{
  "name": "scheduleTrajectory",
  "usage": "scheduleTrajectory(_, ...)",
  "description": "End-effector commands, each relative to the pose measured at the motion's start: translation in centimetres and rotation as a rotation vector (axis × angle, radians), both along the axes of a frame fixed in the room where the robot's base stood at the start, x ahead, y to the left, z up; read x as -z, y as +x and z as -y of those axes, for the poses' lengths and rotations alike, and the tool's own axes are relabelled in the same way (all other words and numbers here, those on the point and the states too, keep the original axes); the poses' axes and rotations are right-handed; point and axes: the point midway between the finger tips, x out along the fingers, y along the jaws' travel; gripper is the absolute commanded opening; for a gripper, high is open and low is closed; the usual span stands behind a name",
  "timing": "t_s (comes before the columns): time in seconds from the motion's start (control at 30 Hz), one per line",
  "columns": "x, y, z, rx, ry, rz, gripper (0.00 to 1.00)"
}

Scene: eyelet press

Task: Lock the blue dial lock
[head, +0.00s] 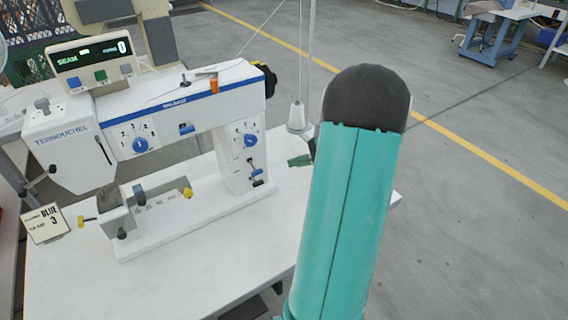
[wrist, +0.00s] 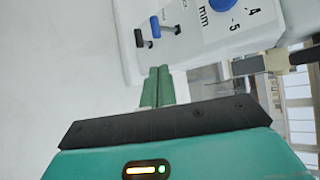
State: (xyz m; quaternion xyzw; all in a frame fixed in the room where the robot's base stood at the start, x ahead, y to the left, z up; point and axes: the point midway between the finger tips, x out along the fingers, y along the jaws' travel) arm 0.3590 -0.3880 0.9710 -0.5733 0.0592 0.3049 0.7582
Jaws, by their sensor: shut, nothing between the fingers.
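A white column at the right end of the sewing machine (head: 165,107) carries a blue dial (head: 250,141) with a numbered scale. Part of this dial (wrist: 222,4) shows at the top of the wrist view, beside "mm", 4 and 5. My gripper (head: 300,160) has green fingers, shut and empty. In the wrist view the fingertips (wrist: 158,70) point toward the levers, apart from them.
A second blue dial (head: 140,145) sits on the machine's arm. A display (head: 92,57) reads "SEAM". A card (head: 45,223) with a 3 stands at the left. Yellow knobs (head: 188,193) stick out low on the machine. The white table (head: 215,270) is bare in front.

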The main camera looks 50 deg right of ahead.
Motion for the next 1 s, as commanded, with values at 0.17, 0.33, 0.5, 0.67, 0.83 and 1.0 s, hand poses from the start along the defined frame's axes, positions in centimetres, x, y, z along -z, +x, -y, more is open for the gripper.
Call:
scheduleTrajectory(0.17,1.4,2.5,-1.3,-0.005,0.004,0.0,0.0)
scheduleTrajectory(0.33,2.7,5.2,-2.5,-0.005,0.002,0.0,0.0)
scheduleTrajectory(0.5,3.7,7.0,-3.3,-0.004,0.002,0.0,0.0)
scheduleTrajectory(0.67,4.0,7.5,-3.5,-0.002,0.001,-0.001,0.0)
scheduleTrajectory(0.83,4.0,7.6,-3.5,-0.001,0.0,-0.001,0.0)
scheduleTrajectory(1.0,4.0,7.5,-3.5,-0.002,0.001,-0.003,0.0)
